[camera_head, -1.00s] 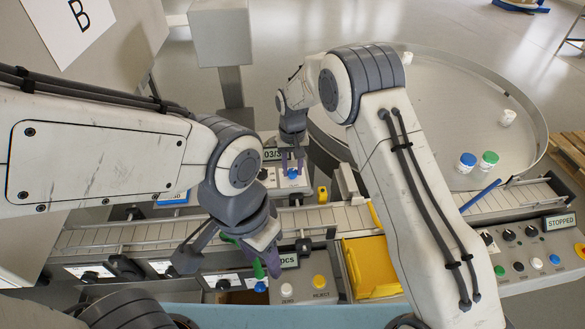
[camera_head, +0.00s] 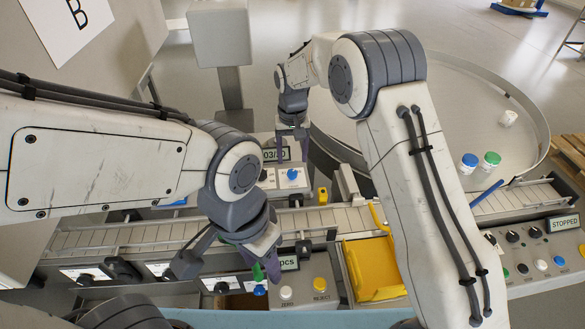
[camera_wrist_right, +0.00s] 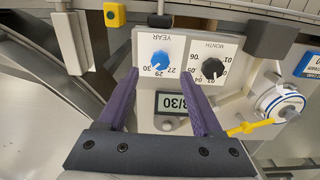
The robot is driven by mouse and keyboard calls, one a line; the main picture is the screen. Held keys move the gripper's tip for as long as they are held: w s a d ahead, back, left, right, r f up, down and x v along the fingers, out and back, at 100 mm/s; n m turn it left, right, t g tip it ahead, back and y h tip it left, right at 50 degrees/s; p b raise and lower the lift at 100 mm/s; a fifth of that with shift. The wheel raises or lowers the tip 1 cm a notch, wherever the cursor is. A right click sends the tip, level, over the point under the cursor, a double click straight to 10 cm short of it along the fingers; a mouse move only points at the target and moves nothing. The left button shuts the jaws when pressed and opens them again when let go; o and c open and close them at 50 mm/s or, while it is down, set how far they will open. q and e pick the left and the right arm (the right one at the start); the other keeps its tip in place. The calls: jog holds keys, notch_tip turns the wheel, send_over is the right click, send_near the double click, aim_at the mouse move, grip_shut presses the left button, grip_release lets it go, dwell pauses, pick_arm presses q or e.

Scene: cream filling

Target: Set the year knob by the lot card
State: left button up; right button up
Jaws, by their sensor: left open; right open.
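The blue year knob (camera_wrist_right: 160,60) sits on a white plate with numbers around it, 30 among them. It also shows in the head view (camera_head: 292,174). Next to it is the black month knob (camera_wrist_right: 212,68). The date display (camera_wrist_right: 180,102) appears upside down in the wrist view; in the head view it (camera_head: 276,155) seems to read 03/30. My right gripper (camera_wrist_right: 158,82) is open and empty, its purple fingers apart, with the year knob showing beyond the gap. My left gripper (camera_head: 258,262) is open over the front panel. I cannot make out the lot card.
A conveyor (camera_head: 340,216) runs across the middle, with a yellow bin (camera_head: 374,268) in front. A round table (camera_head: 440,120) holds several jars. A small yellow block (camera_wrist_right: 114,14) is near the dial plate. A white roll with yellow tape (camera_wrist_right: 280,106) is at its right.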

aim_at(292, 172)
jog(key=shift+r+b, duration=0.4)
jog(key=shift+r, duration=2.15)
